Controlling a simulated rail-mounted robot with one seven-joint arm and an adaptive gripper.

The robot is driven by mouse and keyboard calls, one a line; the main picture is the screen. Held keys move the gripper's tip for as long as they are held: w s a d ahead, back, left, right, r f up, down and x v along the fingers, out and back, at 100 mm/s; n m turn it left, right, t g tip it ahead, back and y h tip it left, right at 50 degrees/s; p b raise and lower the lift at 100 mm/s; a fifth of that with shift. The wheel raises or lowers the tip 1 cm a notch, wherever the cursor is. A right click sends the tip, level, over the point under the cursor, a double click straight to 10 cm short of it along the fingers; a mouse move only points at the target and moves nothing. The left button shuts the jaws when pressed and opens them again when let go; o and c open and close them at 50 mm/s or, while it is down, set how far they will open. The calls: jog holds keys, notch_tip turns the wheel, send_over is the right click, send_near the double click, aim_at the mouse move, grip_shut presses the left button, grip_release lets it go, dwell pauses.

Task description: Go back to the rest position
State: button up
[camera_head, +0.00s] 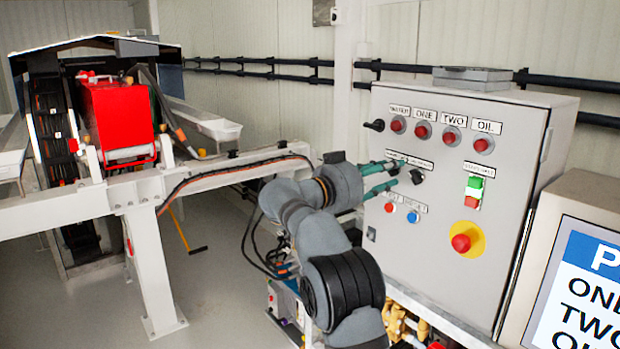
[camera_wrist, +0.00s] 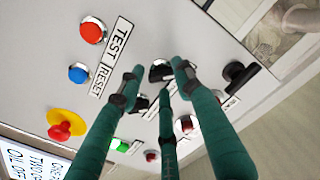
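My gripper (camera_head: 398,172) is in front of the grey control panel (camera_head: 420,260) in the head view, with its teal fingers pointing at it. The fingers stand apart in the wrist view (camera_wrist: 156,74), and nothing is gripped between them. A black selector knob (camera_head: 416,177) is just beyond the fingertips, and it also shows between them in the wrist view (camera_wrist: 160,70). Whether any finger touches the knob or panel cannot be told. My fingers partly cover the label beside the knob.
The panel carries a red button (camera_head: 389,207), a blue button (camera_head: 412,217), a red emergency stop (camera_head: 461,242), a green-and-red switch (camera_head: 473,191), several red lamps and another black knob (camera_head: 375,125). Left are a white beam (camera_head: 230,168) and red machine (camera_head: 118,118). A sign (camera_head: 585,290) stands right.

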jog(key=m+p, duration=0.2)
jog(key=p, duration=0.1)
jog(key=m+p, duration=0.2)
jog(key=p, duration=0.1)
jog(key=m+p, duration=0.2)
jog(key=p, duration=0.1)
jog(key=shift+s+a+f, duration=0.2)
jog(key=shift+a+f, duration=0.15)
jog(key=shift+s+a+r, duration=0.2)
jog(key=shift+s+a, duration=0.2)
jog(key=shift+a, duration=0.05)
